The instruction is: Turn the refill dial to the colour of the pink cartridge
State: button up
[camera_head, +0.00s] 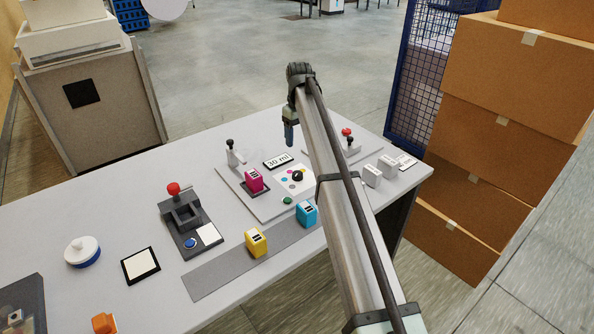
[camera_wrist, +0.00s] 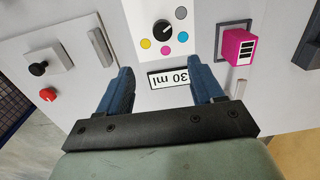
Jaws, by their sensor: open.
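The refill dial is a black knob (camera_head: 297,176) on a white plate; it also shows in the wrist view (camera_wrist: 162,28). Yellow, pink and cyan dots lie beside it there. Its pointer is too small to read surely. The pink cartridge (camera_head: 253,180) sits upright on a dark square pad left of the dial; in the wrist view the cartridge (camera_wrist: 237,46) is right of it. My gripper (camera_head: 289,132) is above the table, behind the dial and apart from it. In the wrist view its two blue fingers (camera_wrist: 160,72) are spread and empty, on either side of the sign.
A "30 ml" sign (camera_wrist: 172,78) lies near the dial. Yellow (camera_head: 256,242) and cyan (camera_head: 306,213) cartridges stand on a grey strip in front. A red-knobbed press (camera_head: 183,212) stands left. Small levers flank the dial panel. Cardboard boxes (camera_head: 500,85) are stacked beyond the table's right side.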

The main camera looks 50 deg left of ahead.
aim_at(297, 173)
jog(key=f+n, duration=0.2)
jog(key=f, duration=0.2)
jog(key=f+n, duration=0.3)
jog(key=f, duration=0.2)
jog(key=s+f+n, duration=0.1)
jog(key=f+n, duration=0.2)
jog(key=f, duration=0.1)
jog(key=shift+d+f+h, duration=0.25)
jog(key=shift+f+h, duration=0.05)
jog(key=shift+f, duration=0.05)
jog(key=shift+c, duration=0.4)
jog(key=c, duration=1)
jog(key=shift+o, duration=0.2)
